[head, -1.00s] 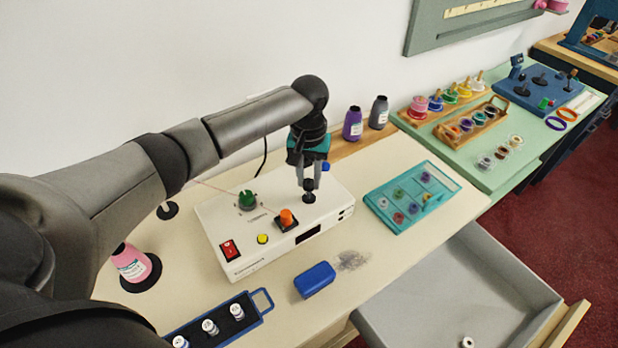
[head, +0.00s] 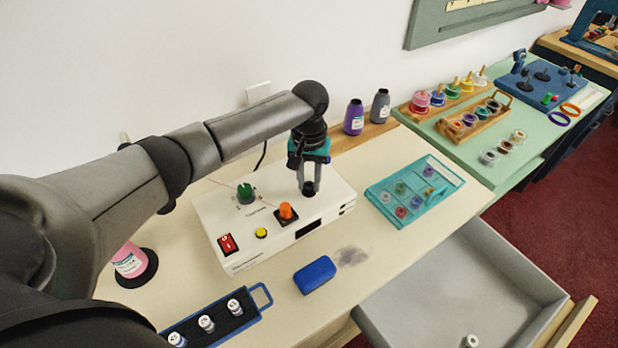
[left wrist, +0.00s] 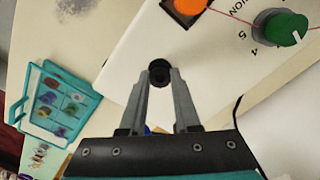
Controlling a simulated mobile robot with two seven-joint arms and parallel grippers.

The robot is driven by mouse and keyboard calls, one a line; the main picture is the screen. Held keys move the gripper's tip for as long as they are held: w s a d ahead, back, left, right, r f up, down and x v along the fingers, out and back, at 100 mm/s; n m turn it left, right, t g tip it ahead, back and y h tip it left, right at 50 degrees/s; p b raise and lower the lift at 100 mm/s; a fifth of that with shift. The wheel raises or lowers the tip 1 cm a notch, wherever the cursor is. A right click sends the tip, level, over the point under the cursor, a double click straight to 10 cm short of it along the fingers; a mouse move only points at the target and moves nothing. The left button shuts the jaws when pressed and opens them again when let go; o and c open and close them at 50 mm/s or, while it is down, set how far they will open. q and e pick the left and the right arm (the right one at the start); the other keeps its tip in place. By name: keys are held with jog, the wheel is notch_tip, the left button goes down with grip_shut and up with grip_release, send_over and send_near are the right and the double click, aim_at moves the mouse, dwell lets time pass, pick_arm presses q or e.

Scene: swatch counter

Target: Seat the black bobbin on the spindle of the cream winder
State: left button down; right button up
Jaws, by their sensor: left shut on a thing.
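The cream winder (head: 262,247) is a box on the table with a red switch, a yellow button, an orange knob and a green knob. My left gripper (head: 309,188) is over its right rear part, pointing down and shut on the small black bobbin (head: 308,187). In the left wrist view the black bobbin (left wrist: 159,72) sits between the two fingertips, against the winder's cream top (left wrist: 125,80). The spindle is hidden by the bobbin and fingers. I cannot tell whether the bobbin is fully down on it. My right gripper is not in view.
A teal tray (head: 436,207) of bobbins stands right of the winder. A blue block (head: 314,275) lies in front of it, and a blue bobbin rack (head: 265,297) front left. Purple (head: 354,117) and grey (head: 380,107) bottles stand behind. An open drawer (head: 520,285) juts out front right.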

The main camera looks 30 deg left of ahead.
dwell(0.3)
pick_arm(q)
jog(key=c, duration=0.5)
grip_release()
jog(key=shift+c, duration=0.2)
notch_tip(320, 180, up, 15)
jog(key=p, duration=0.1)
jog(key=shift+r+p, duration=0.15)
jog(key=shift+p, duration=0.25)
